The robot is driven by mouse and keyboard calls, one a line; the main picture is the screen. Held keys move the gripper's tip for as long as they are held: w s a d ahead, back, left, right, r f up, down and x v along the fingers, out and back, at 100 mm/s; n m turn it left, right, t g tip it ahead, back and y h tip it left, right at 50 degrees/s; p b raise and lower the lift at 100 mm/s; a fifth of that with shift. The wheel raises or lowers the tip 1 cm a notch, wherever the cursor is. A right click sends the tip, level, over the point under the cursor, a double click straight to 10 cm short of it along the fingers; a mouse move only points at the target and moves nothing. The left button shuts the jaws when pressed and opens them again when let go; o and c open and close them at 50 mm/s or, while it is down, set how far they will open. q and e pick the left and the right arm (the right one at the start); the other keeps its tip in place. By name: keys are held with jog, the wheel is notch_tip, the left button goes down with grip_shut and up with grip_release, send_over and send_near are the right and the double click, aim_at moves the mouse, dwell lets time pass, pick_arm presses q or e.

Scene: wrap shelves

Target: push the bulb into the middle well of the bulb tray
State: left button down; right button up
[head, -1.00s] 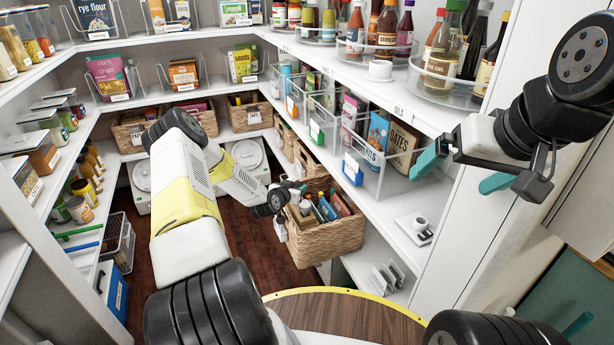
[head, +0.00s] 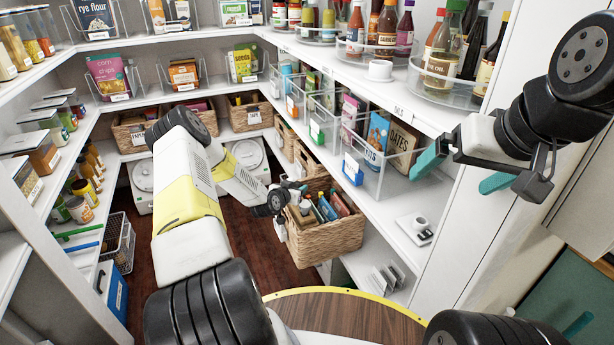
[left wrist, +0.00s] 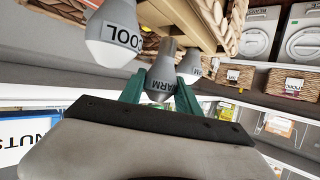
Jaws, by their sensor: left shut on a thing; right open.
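My left gripper (head: 283,203) is low in front of the woven basket in the head view, too small there to show its fingers well. In the left wrist view its green fingers (left wrist: 162,92) are shut on a grey bulb marked WARM (left wrist: 162,78). My right gripper (head: 462,168) is open and empty at the right.
A woven basket (head: 330,240) with books and bottles stands right beside my left gripper. Shelves with clear bins (head: 370,170) run along the right. The dark floor (head: 250,262) is open below my left arm.

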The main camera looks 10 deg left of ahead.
pick_arm(q)
jog(key=shift+f, duration=1.55)
jog(key=c, duration=0.9)
grip_release()
jog(key=shift+f, duration=0.1)
jog(key=shift+o, duration=0.7)
jog(key=shift+s, duration=0.1)
jog(key=shift+s+d+f, duration=0.1)
jog(key=v, duration=0.7)
jog(key=shift+s+r, duration=0.1)
jog(key=shift+r, duration=0.35)
jog(key=shift+a, duration=0.25)
